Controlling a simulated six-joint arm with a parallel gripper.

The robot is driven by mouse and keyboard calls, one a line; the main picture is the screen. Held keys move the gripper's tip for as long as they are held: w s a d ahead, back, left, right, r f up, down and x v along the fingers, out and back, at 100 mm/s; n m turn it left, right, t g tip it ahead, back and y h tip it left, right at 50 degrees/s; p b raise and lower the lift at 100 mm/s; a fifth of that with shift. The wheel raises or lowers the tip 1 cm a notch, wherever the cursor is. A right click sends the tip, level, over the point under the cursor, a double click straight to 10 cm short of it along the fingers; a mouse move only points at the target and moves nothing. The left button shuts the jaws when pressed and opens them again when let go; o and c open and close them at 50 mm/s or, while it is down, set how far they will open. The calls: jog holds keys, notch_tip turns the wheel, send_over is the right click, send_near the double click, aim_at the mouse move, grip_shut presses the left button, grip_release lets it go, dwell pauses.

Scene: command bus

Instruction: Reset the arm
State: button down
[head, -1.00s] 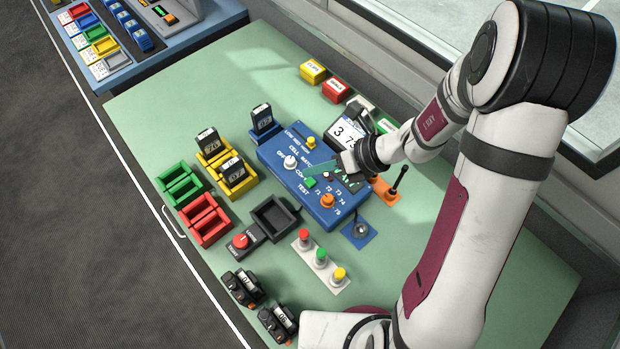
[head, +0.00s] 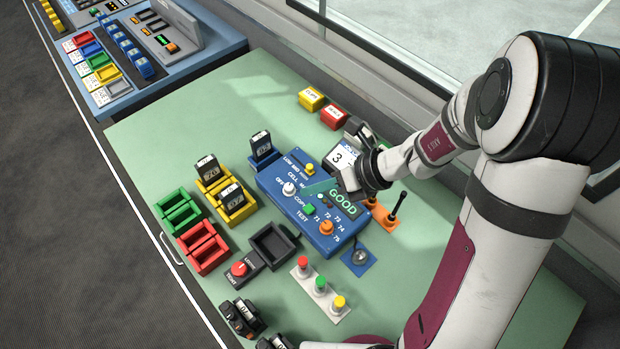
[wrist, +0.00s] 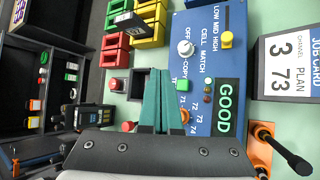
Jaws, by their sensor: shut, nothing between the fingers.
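My gripper (head: 308,191) has teal fingers and is shut and empty. In the head view it is over the blue cell match panel (head: 282,206), beside the lit display reading GOOD (head: 343,202). In the wrist view the gripper (wrist: 159,74) points toward the empty dark tray, with the panel (wrist: 196,75) on its right. I cannot tell the exact height of the fingertips above the panel. The arm reaches in from the right of the head view.
Red bins (head: 203,247), green bins (head: 178,209) and yellow bins holding dark cells (head: 231,195) stand left of the panel. An empty dark tray (head: 269,258) and a button strip (head: 319,284) lie nearer. A black lever (head: 397,206) stands at right. Green tabletop is clear at upper left.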

jog(key=s+d+r+n+h, duration=0.2)
jog(key=s+r+n, duration=0.1)
jog(key=s+n, duration=0.3)
jog(key=s+d+r+n+g+h, duration=0.1)
jog(key=s+d+r+n+h, duration=0.1)
jog(key=s+n, duration=0.5)
jog(key=s+d+r+n+h, duration=0.3)
jog(key=s+n, duration=0.4)
jog(key=n, duration=0.3)
jog(key=shift+d+r+g, duration=0.3)
jog(key=shift+d+r, duration=0.05)
jog(key=shift+r, duration=0.55)
